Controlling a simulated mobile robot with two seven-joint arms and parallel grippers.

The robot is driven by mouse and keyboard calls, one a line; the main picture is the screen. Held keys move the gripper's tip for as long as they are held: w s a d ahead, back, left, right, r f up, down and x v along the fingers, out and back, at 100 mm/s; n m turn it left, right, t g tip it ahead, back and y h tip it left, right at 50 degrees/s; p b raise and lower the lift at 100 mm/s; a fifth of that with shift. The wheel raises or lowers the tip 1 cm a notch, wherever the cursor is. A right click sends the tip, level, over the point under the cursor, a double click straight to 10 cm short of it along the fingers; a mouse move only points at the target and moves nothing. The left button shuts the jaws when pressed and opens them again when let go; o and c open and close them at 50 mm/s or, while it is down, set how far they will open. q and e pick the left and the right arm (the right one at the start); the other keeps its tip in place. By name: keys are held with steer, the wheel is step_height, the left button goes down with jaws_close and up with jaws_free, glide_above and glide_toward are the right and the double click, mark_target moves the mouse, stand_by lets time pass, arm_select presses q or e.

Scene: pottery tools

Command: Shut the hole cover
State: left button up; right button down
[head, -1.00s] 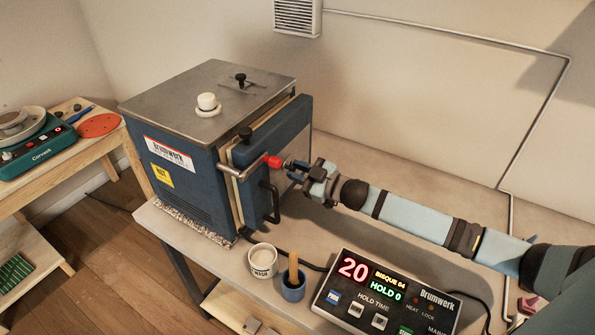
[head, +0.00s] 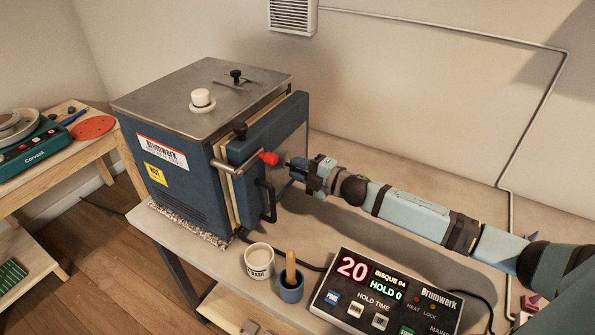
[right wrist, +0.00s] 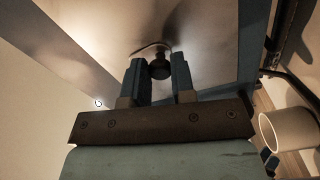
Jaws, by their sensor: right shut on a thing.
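The blue kiln (head: 185,185) stands on the table, and its thick door (head: 285,135) faces right. My right gripper (head: 291,167) is at the door's outer face, just right of the red-tipped latch handle (head: 268,158). In the right wrist view, a dark round knob (right wrist: 160,67) sits between the fingertips, in front of a grey metal face. The right gripper is shut on this knob. The hole and the cover's outline cannot be made out clearly. My left gripper is not in view.
A white cup (head: 259,262) and a blue cup (head: 290,287) holding a wooden stick stand in front of the door. A control box (head: 385,300) is below my right arm. The tabletop behind the arm is clear.

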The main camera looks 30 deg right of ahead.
steer(key=shift+d+n, duration=0.1)
steer(key=shift+n, duration=0.7)
steer(key=c, duration=0.9)
jaws_free()
steer(key=shift+c, duration=0.2)
steer(key=shift+d, duration=0.1)
steer(key=b+v, duration=0.3)
steer(key=v, duration=1)
steer(key=shift+s+d, duration=0.2)
steer(key=shift+s, duration=0.05)
